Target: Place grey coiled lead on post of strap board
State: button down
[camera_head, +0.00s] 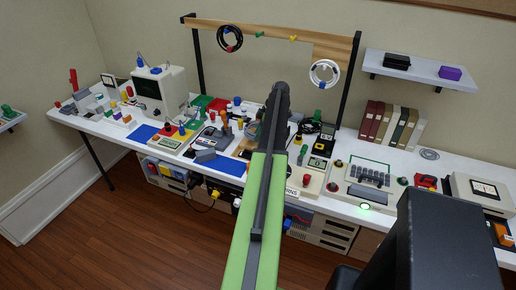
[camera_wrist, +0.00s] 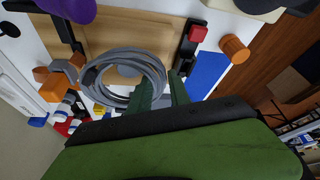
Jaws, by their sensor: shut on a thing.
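The grey coiled lead (camera_wrist: 90,80) is a ring of several loops in the wrist view. My gripper (camera_wrist: 162,88) has its green fingers at the near right side of the coil and is shut on it. A pale wooden board (camera_wrist: 145,30) lies beyond the coil; it may be the strap board. The coil overlaps part of it, and I cannot make out a post clearly. I cannot tell whether the coil touches the board. In the head view my arm hides the gripper and the held coil.
Near the board are an orange knob (camera_wrist: 235,48), a red-topped black part (camera_wrist: 197,34) and a purple object (camera_wrist: 70,8). The white bench (camera_head: 110,123) is crowded. A black coil (camera_head: 229,39) and a white coil (camera_head: 324,73) hang on the rack above.

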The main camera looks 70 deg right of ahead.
jog(key=shift+f, duration=0.25)
notch_tip(320, 180, down, 4)
jog(key=b, duration=0.3)
jog(key=shift+b, duration=0.35)
jog(key=shift+r, duration=0.25)
jog(key=shift+f, duration=0.2)
jog(key=c, duration=1.5)
grip_release()
jog(key=shift+r, duration=0.1)
jog(key=p+v, duration=1.1)
jog(key=v, duration=0.1)
jog(key=shift+r+p, duration=0.15)
jog(key=shift+p, duration=0.15)
